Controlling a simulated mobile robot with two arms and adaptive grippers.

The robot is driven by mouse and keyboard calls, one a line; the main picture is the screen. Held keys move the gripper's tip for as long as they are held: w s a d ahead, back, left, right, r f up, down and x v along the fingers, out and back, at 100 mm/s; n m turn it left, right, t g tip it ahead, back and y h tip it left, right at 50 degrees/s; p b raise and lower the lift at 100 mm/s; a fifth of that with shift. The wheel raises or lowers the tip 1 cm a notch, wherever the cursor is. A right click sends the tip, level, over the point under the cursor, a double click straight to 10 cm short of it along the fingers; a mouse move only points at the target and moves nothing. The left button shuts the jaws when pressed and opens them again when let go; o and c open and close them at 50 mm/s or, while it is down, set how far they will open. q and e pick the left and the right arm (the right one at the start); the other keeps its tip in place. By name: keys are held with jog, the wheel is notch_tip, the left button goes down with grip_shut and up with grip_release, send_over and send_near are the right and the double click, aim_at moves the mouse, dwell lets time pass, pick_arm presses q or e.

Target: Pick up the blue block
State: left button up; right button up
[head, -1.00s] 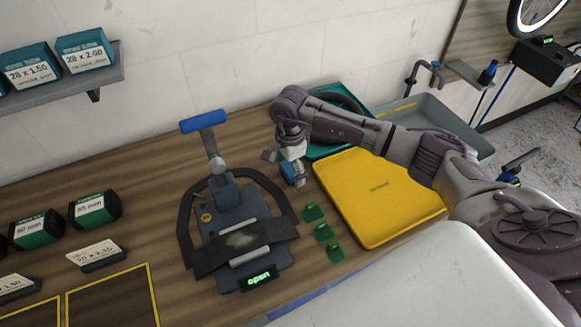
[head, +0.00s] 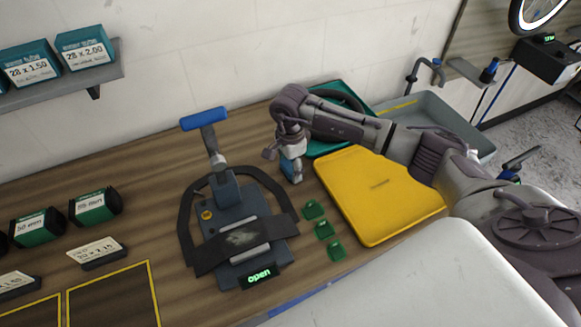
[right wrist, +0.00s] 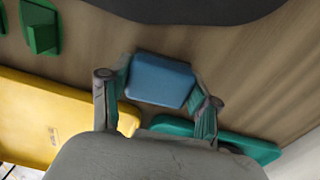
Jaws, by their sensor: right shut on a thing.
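The blue block (right wrist: 160,80) sits between the two fingers of my right gripper (right wrist: 158,103) in the right wrist view. The gripper is shut on it, with a green-padded finger on each side. In the head view my right gripper (head: 292,172) points down over the wooden bench, left of the yellow case. The block (head: 296,171) shows there only in part, at the fingers. I cannot tell how far it is above the bench. My left gripper is not in view.
A press with a blue handle (head: 203,119) and a sign reading "open" stands left of the gripper, with a black tube loop on it. Several green clips (head: 323,230) lie in front. A yellow case (head: 375,195) and a teal tray (head: 325,149) are close right and behind.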

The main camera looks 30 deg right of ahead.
jog(key=r, duration=0.1)
jog(key=r+b, duration=0.1)
jog(key=d+r+b, duration=0.1)
jog(key=r, duration=0.1)
jog(key=shift+s, duration=0.3)
jog(key=s+d+r+b, duration=0.3)
jog(key=s+d+r, duration=0.3)
jog(key=s+d, duration=0.1)
jog(key=shift+d+r, duration=0.4)
jog(key=shift+d, duration=0.15)
